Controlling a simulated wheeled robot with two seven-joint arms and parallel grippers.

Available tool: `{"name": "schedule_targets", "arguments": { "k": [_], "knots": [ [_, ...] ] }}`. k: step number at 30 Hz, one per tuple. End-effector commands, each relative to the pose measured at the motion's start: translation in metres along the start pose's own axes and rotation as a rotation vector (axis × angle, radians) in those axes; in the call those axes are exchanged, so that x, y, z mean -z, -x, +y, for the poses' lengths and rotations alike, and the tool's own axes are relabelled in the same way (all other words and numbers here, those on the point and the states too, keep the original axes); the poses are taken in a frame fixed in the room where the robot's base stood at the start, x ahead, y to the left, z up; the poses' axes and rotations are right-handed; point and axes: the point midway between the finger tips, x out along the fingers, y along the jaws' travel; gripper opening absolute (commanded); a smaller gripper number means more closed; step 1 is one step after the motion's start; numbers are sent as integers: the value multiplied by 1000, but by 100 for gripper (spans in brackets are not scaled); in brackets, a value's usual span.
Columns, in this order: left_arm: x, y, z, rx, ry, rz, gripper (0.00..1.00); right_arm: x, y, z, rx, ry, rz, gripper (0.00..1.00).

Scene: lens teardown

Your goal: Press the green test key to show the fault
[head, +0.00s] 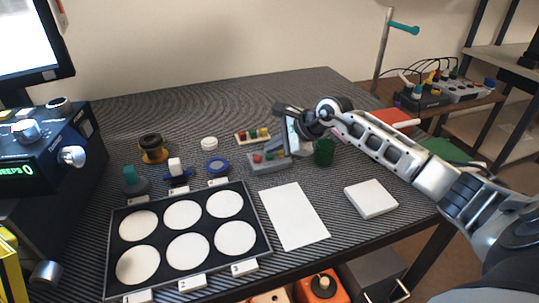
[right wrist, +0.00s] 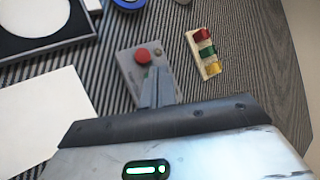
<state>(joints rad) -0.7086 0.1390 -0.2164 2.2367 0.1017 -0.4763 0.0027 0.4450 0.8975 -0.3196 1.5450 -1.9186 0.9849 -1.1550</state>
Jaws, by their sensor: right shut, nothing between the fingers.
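A small grey control box (head: 256,167) with a red button (head: 257,158) stands mid-table, and it also shows in the right wrist view (right wrist: 128,73). My right gripper (right wrist: 159,78) is shut and empty. Its fingertips reach over the box beside the red button, which is clear in the right wrist view (right wrist: 142,56). The fingers cover part of the box top there, and I cannot make out the green key clearly. I cannot tell whether the fingertips touch the box. My left gripper is not in view.
A holder with red, green and yellow pieces (right wrist: 205,52) lies close to the box. A dark green cup (head: 324,152) stands right of it. A black tray with white discs (head: 262,238), a white sheet (head: 293,215) and a white block (head: 371,199) lie nearer.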

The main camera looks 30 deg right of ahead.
Motion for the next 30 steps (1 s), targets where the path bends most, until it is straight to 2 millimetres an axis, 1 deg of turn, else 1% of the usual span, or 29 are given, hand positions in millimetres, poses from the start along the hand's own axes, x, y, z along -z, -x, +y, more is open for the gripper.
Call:
{"name": "schedule_targets", "arguments": {
  "k": [21, 30],
  "knots": [
    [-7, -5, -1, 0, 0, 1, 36, 5, -6, 5, -1, 0, 1, 0],
    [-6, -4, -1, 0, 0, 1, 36, 4, -5, 4, -1, 0, 1, 0]
  ]
}}
